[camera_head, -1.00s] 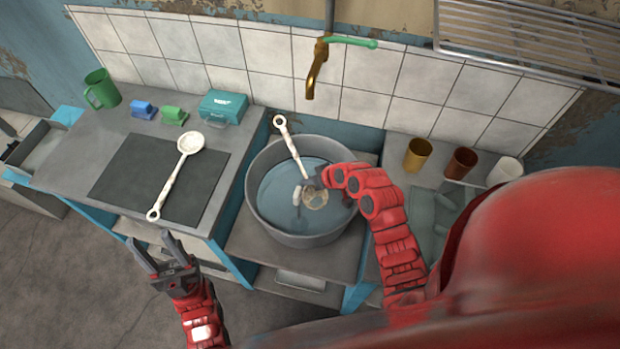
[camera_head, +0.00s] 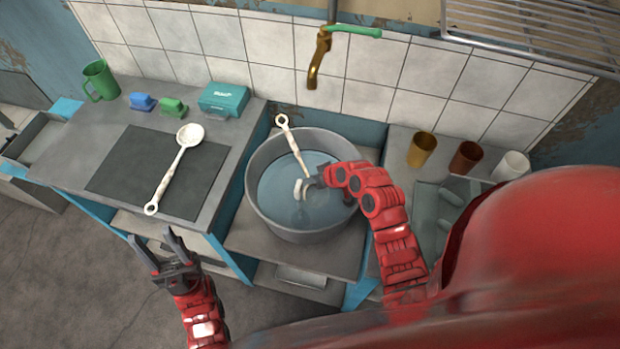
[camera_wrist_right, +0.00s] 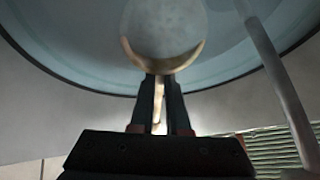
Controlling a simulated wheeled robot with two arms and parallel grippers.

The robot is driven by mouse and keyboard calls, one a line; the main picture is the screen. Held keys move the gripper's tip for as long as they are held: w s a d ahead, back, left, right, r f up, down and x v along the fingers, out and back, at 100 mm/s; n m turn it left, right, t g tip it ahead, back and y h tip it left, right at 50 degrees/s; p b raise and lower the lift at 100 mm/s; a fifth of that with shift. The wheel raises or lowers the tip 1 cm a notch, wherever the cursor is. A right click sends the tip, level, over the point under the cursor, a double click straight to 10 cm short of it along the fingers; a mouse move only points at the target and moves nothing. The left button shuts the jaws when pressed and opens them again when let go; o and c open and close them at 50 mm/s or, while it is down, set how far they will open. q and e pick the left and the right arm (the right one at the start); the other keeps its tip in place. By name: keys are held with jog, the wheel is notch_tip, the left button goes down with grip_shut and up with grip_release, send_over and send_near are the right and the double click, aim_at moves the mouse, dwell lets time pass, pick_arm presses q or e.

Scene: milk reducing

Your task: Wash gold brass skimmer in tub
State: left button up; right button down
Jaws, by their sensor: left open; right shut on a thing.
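The grey tub (camera_head: 259,211) holds water. My right gripper (camera_head: 317,181) is low inside the tub, shut on the skimmer's handle. The skimmer's round head (camera_head: 312,190) shows just below the gripper in the head view, at the water. In the right wrist view the handle runs between the fingers (camera_wrist_right: 160,80) to the gold-rimmed head (camera_wrist_right: 165,62), and its pale bowl looks to be under water. My left gripper (camera_head: 149,237) is open and empty, in front of the left counter's edge, away from the tub.
A white-handled utensil (camera_head: 291,143) leans in the tub against its back rim. A white ladle (camera_head: 176,163) lies on the dark mat (camera_head: 119,170). A brass tap (camera_head: 318,60) hangs above the tub. Several cups, including a brown one (camera_head: 465,158), stand right.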

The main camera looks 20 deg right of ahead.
jog(key=shift+s+d, duration=0.25)
jog(key=shift+d, duration=0.2)
jog(key=shift+f, duration=0.15)
jog(key=shift+d, duration=0.1)
jog(key=shift+a+b, duration=0.25)
jog(key=shift+b, duration=0.1)
jog(key=shift+w, duration=0.1)
jog(key=shift+a, duration=0.1)
jog(key=shift+w, duration=0.1)
